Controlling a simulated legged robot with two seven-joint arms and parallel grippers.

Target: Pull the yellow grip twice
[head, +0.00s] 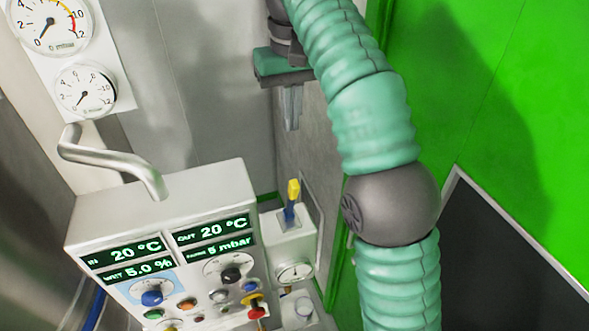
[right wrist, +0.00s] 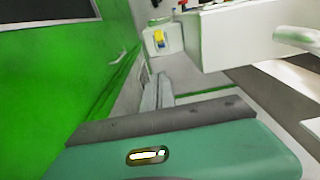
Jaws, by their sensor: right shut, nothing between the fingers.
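The yellow grip (head: 294,189) sits on top of a short blue stem on a white box (head: 288,244), right of the control panel. In the right wrist view the yellow grip (right wrist: 159,38) is beyond my fingertips, near the top of the picture. My right gripper (head: 291,122) hangs fingers down, above the yellow grip in the head view and apart from it. Its fingers (right wrist: 158,92) are shut with nothing between them. My left gripper is not in view.
The control panel (head: 158,215) with displays, knobs and buttons stands left of the grip. A bent metal pipe (head: 108,158) and two dial gauges (head: 84,92) are further left. A small gauge (head: 295,272) is on the white box. A green wall (head: 500,90) is at right.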

